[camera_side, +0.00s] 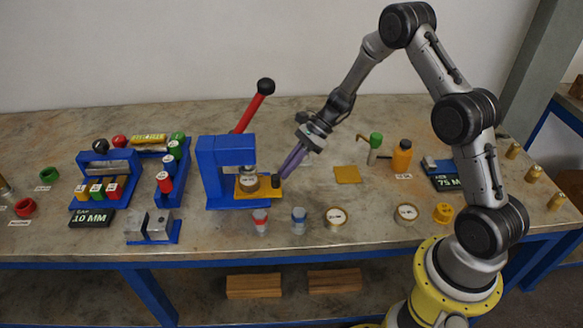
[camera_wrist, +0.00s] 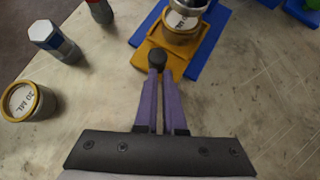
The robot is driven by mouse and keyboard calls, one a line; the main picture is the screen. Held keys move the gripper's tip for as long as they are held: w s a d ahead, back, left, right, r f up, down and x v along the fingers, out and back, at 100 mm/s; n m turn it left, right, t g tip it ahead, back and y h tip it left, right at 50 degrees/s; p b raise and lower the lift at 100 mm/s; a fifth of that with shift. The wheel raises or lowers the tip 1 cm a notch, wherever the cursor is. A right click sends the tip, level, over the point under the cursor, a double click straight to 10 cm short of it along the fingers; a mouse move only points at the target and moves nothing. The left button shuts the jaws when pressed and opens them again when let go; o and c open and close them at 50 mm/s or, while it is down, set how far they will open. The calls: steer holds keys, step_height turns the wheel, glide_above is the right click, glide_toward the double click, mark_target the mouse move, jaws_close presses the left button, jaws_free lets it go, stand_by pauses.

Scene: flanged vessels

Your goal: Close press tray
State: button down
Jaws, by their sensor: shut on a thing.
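The press (camera_side: 226,150) is a blue frame with a red lever (camera_side: 252,106) tipped by a black knob. Its yellow tray (camera_side: 259,195) sticks out to the right, with a round brass-rimmed vessel (camera_side: 249,182) on it under the press head. In the wrist view the tray (camera_wrist: 163,58) lies on the blue base (camera_wrist: 210,45), and the vessel (camera_wrist: 181,25) is partly hidden by the metal ram. My gripper (camera_side: 281,173) has purple fingers and is shut on the tray's black knob (camera_wrist: 157,58) at its outer end. The fingertips (camera_wrist: 157,75) partly cover the tray's edge.
Two small capped bottles (camera_side: 260,220) (camera_side: 299,220) and brass-rimmed vessels (camera_side: 337,218) (camera_side: 406,214) stand along the front edge. Blue racks (camera_side: 105,165) stand left.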

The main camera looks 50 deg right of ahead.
steer(key=shift+a, duration=0.35)
